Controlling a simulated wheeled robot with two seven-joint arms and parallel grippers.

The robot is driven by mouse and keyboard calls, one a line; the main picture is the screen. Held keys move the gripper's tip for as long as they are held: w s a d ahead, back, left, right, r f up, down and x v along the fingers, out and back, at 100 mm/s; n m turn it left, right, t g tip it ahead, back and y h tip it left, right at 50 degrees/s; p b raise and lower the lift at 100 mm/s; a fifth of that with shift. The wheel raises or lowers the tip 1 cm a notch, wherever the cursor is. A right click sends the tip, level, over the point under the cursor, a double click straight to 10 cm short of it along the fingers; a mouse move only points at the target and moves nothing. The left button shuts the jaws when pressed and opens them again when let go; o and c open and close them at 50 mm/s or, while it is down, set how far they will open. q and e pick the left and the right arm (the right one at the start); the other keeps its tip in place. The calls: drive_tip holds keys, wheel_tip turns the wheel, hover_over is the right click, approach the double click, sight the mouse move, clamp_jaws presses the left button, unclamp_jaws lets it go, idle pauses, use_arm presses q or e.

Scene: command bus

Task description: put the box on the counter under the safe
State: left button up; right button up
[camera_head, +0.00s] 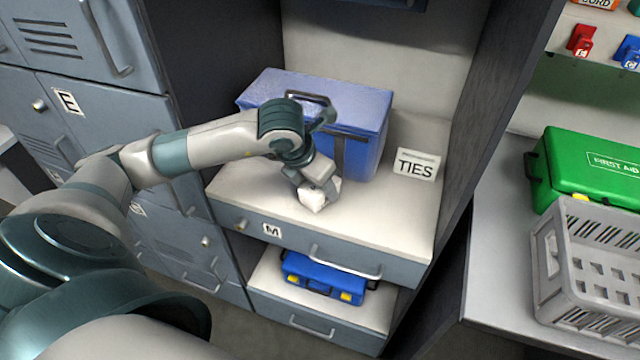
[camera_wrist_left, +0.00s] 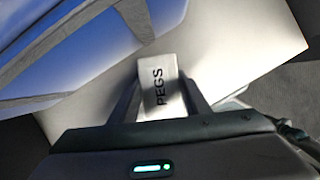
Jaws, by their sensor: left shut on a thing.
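A small white box marked PEGS (camera_wrist_left: 158,85) is between the fingers of my left gripper (camera_wrist_left: 165,100), which is shut on it. In the head view the box (camera_head: 313,200) is at or just above the pale counter (camera_head: 260,199), in front of a blue cooler-like case (camera_head: 357,125). I cannot tell whether the box touches the counter. My left gripper (camera_head: 318,183) points down at it. No safe can be clearly made out; a dark blue-grey edge (camera_head: 380,4) shows above the counter at the top. My right gripper is not in view.
A TIES card (camera_head: 416,165) stands at the counter's right side. A drawer marked M (camera_head: 290,243) is below, then a shelf with a blue toolbox (camera_head: 325,278). Grey lockers (camera_head: 90,120) are left. A green first aid case (camera_head: 590,165) and a grey crate (camera_head: 590,270) are right.

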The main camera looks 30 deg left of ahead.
use_arm(q)
drive_tip(key=o, duration=1.1)
drive_tip(key=shift+r, duration=0.1)
drive_tip(key=v, duration=0.2)
drive_tip(key=shift+s+r, duration=0.15)
drive_tip(key=shift+r, duration=0.2)
drive_tip(key=b+v, duration=0.1)
drive_tip(key=v, duration=0.7)
drive_tip(key=shift+r+b, duration=0.1)
drive_tip(key=shift+b, duration=0.2)
drive_tip(key=shift+s+a+r, duration=0.1)
drive_tip(key=shift+s+r, duration=0.15)
drive_tip(key=shift+r, duration=0.2)
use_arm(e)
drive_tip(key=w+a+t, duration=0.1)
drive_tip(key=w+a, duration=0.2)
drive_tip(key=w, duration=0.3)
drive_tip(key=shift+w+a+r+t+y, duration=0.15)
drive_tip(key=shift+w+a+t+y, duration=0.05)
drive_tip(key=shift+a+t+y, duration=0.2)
